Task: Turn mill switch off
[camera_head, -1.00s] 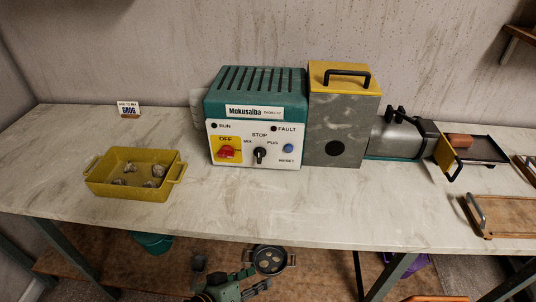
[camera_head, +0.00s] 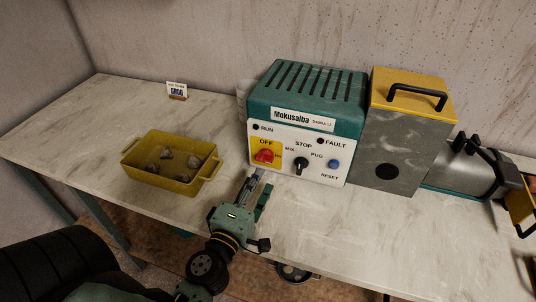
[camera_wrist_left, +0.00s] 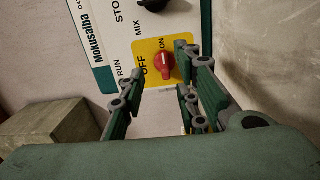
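The mill (camera_head: 305,110) is a green box with a white front panel on the table. Its red switch (camera_head: 265,156) sits on a yellow plate marked OFF, at the panel's left. In the left wrist view the red switch (camera_wrist_left: 165,62) shows ahead, between the words OFF and ON, near one finger's tip. My left gripper (camera_head: 259,190) is in front of and below the panel, its fingers apart and empty. It also shows in the left wrist view (camera_wrist_left: 155,75), with a wide gap between the fingers. No contact with the switch shows.
A black selector knob (camera_head: 301,166) and a blue reset button (camera_head: 334,163) are right of the switch. A yellow tub (camera_head: 165,178) with several grey lumps stands left of my gripper. A small GROG sign (camera_head: 177,90) stands behind it. The table front (camera_head: 370,235) is clear on the right.

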